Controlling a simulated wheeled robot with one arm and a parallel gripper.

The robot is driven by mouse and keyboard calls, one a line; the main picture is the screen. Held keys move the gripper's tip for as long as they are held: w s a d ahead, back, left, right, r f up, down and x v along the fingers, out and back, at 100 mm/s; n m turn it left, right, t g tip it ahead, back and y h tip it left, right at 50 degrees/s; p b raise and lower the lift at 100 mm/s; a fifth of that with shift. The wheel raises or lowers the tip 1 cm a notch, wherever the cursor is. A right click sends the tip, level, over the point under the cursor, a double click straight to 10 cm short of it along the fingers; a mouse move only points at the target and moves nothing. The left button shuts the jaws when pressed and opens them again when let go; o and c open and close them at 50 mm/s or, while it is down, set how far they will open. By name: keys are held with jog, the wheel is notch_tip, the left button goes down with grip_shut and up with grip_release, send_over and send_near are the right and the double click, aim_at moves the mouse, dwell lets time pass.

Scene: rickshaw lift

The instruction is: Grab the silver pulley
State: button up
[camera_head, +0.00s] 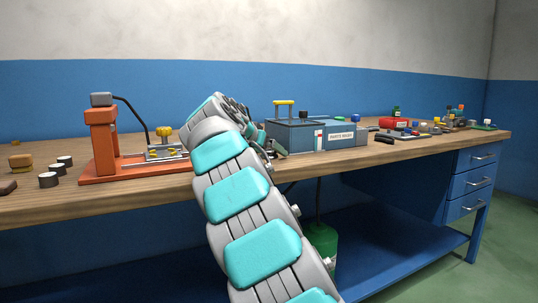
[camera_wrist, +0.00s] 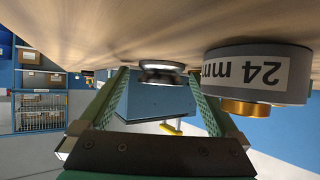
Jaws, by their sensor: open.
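A small silver pulley (camera_wrist: 161,72) with a grooved waist shows in the wrist view, which looks upside down, on the wooden bench top (camera_wrist: 75,35). My gripper (camera_wrist: 159,88) is open, with one green finger on each side of the pulley's line. The pulley appears between or just beyond the fingertips; I cannot tell if they touch it. In the head view my gripper (camera_head: 272,149) is at the bench, partly behind my arm, and I cannot make out the pulley there.
A grey cylinder (camera_wrist: 212,64) labelled 24 mm, with a brass end, stands close beside the right finger in the wrist view. A blue-grey box (camera_head: 342,136) stands behind my gripper. An orange press (camera_head: 105,145) stands left. Several small parts lie at the far right.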

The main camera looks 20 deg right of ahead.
jog(key=c, duration=1.5)
grip_shut()
jog(key=shift+r, duration=0.1)
